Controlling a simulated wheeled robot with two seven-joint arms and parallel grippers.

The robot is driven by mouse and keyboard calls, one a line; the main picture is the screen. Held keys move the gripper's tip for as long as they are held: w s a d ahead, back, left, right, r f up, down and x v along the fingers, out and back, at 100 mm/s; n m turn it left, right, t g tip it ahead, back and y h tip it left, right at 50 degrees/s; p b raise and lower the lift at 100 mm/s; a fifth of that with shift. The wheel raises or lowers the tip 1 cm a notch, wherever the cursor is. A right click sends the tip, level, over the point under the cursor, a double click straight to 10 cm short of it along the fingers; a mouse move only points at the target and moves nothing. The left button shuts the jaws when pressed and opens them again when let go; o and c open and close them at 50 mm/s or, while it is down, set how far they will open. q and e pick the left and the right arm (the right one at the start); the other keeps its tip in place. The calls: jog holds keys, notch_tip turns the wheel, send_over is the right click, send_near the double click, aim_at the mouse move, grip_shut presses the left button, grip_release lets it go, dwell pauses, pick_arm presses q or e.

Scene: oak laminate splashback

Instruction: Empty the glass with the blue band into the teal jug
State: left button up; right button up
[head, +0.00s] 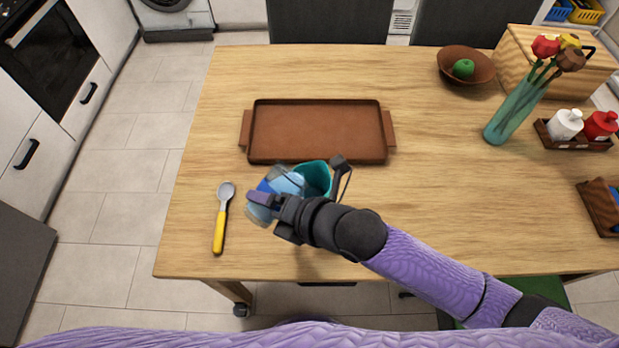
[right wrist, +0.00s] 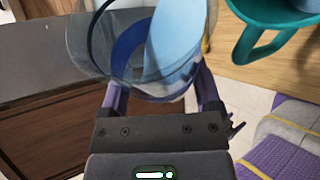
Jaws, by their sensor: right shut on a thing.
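My right gripper (head: 268,205) is shut on the glass with the blue band (head: 265,187), above the near left part of the table. The glass is clear and looks tilted, its mouth toward the teal jug (head: 317,177). Pale blue contents show in the glass in the right wrist view (right wrist: 130,48), slanting against its wall. The jug stands just right of the glass, partly hidden behind my gripper. Its handle and rim show at the upper right of the right wrist view (right wrist: 245,42). I cannot tell whether any liquid is falling. My left gripper is out of view.
A brown tray (head: 318,133) lies just behind the jug. A yellow-handled spoon (head: 219,218) lies left of the glass. A teal vase (head: 510,118) with flowers, a bowl (head: 483,63) and a bottle rack (head: 573,143) stand at the right. The table's middle right is clear.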

jog(key=shift+f+b, duration=0.1)
jog(key=shift+b, duration=0.3)
jog(key=shift+m+g+y+b, duration=0.3)
jog(key=shift+m+y+b, duration=0.1)
jog(key=shift+b, duration=0.2)
jog(key=shift+w+d+r+m+g+y+b, duration=0.3)
jog(key=shift+w+d+r+m+b, duration=0.2)
jog(key=shift+b, duration=0.2)
dwell(0.9)
jog(key=shift+w+d+r+m+g+y+b, duration=0.15)
jog(key=shift+r+m+y+b, duration=0.2)
jog(key=shift+b, duration=0.3)
jog(key=shift+w+d+r+m+g+y+b, duration=0.1)
jog(key=shift+r+m+g+y+b, duration=0.2)
jog(key=shift+b, duration=0.35)
dwell(0.4)
